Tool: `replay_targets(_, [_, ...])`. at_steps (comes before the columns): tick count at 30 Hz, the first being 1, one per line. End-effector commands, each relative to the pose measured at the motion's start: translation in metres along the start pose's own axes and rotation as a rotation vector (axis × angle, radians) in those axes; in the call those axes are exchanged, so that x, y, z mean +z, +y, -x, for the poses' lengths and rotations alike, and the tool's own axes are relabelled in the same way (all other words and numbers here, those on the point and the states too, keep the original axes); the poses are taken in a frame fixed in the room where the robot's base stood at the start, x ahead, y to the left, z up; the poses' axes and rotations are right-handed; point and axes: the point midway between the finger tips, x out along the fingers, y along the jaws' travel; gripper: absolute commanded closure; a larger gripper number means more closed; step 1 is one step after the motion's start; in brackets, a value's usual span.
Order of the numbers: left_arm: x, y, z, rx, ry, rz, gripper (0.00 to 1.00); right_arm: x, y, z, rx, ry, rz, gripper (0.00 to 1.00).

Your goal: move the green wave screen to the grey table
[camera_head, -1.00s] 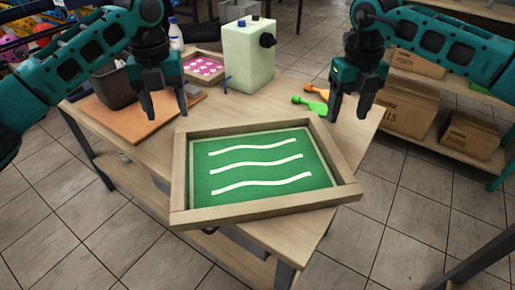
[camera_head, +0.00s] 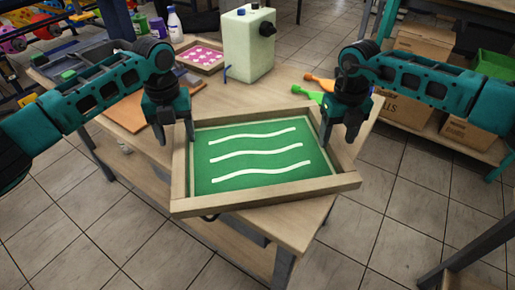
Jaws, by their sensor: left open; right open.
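The green wave screen (camera_head: 252,158) is a wooden-framed green panel with three white wavy lines. It lies on the wooden table (camera_head: 291,228), its near edge jutting toward the front. My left gripper (camera_head: 176,136) is open at the frame's left side, its fingers low by the upper left rail. My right gripper (camera_head: 338,136) is open at the frame's right side, its fingers around or just above the right rail. I cannot tell whether either gripper touches the frame. No grey table can be made out for certain.
A pale green container (camera_head: 249,45) stands behind the screen. A pink patterned screen (camera_head: 201,56) lies at the back left, near a white bottle (camera_head: 174,24). Green and orange scrapers (camera_head: 307,93) lie beside my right gripper. Cardboard boxes (camera_head: 403,107) sit on a shelf at right.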

Motion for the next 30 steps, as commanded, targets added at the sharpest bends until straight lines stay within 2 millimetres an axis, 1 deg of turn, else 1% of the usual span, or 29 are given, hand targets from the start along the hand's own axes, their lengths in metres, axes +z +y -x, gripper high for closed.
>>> replay_targets(1, [0.0,0.0,-0.007,0.0,0.002,0.0,0.38,0.0,0.001,-0.007,0.0,0.001,0.001,0.38])
replay_targets(3, [0.0,0.0,-0.014,-0.001,0.002,0.0,0.38,0.0,0.001,-0.014,0.0,0.001,0.001,0.38])
replay_targets(6, [0.0,0.0,-0.021,0.0,0.001,0.0,0.38,0.0,0.0,-0.021,0.0,0.0,0.001,0.38])
replay_targets(17, [0.0,0.0,-0.024,-0.001,0.0,-0.001,0.38,0.0,0.0,-0.024,0.0,-0.001,0.001,0.38])
replay_targets(30, [0.0,-0.001,-0.024,-0.001,0.0,-0.001,0.79,0.0,0.0,-0.024,0.0,-0.001,0.001,0.79])
